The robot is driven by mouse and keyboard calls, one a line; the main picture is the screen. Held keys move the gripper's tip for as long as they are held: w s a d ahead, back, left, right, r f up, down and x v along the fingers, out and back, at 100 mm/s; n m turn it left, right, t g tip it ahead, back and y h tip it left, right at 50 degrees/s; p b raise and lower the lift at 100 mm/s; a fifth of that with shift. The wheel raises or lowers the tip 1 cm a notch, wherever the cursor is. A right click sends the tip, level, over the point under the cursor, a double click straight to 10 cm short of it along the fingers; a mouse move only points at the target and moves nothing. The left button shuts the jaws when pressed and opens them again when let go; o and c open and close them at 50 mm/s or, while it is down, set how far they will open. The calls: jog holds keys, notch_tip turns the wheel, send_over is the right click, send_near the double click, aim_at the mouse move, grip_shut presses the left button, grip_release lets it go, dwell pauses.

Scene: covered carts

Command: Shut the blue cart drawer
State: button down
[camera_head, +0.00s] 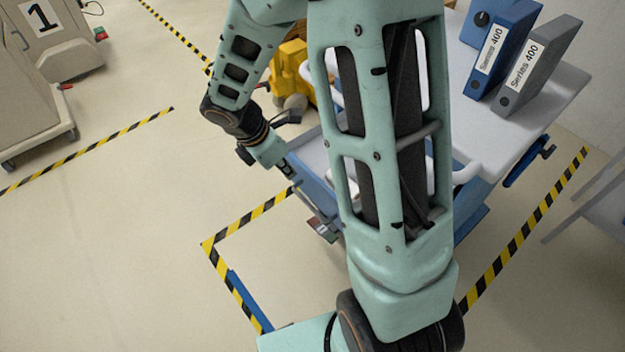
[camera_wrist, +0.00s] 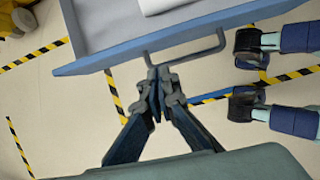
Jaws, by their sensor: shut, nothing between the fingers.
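The blue cart (camera_head: 465,135) stands right of centre in the head view, partly hidden behind my arm. In the wrist view its drawer (camera_wrist: 100,25) is pulled out, with a grey inside, a blue front edge and a white item (camera_wrist: 160,5) in it. A grey bar handle (camera_wrist: 190,52) sticks out from the drawer front. My gripper (camera_wrist: 157,80) is shut and empty, with its fingertips just outside the drawer front at the handle's left end. I cannot tell whether they touch it. In the head view the gripper is small beside the cart's left side.
A blue binder (camera_head: 497,45) and a grey binder (camera_head: 535,65) stand on the cart's light top. A yellow object (camera_head: 290,70) is behind the cart. Yellow-black tape (camera_head: 222,275) marks the floor around the cart. The floor at left (camera_head: 110,240) is clear. Covered carts (camera_head: 55,45) stand at upper left.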

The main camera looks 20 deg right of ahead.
aim_at(331, 175)
jog(key=shift+n, duration=0.3)
jog(key=b+x, duration=0.1)
jog(key=x, duration=0.6)
jog(key=b+x, duration=0.1)
jog(key=x, duration=0.2)
jog(key=shift+s+d+f+b, duration=0.1)
jog(key=shift+s+f+b, duration=0.25)
jog(key=w+d, duration=0.1)
jog(key=d, duration=0.1)
jog(key=w+d+p, duration=0.1)
jog(key=d, duration=0.2)
jog(key=w+d+p, duration=0.1)
jog(key=d, duration=0.2)
jog(key=shift+d, duration=0.25)
jog(key=shift+a+r, duration=0.1)
jog(key=shift+r, duration=0.05)
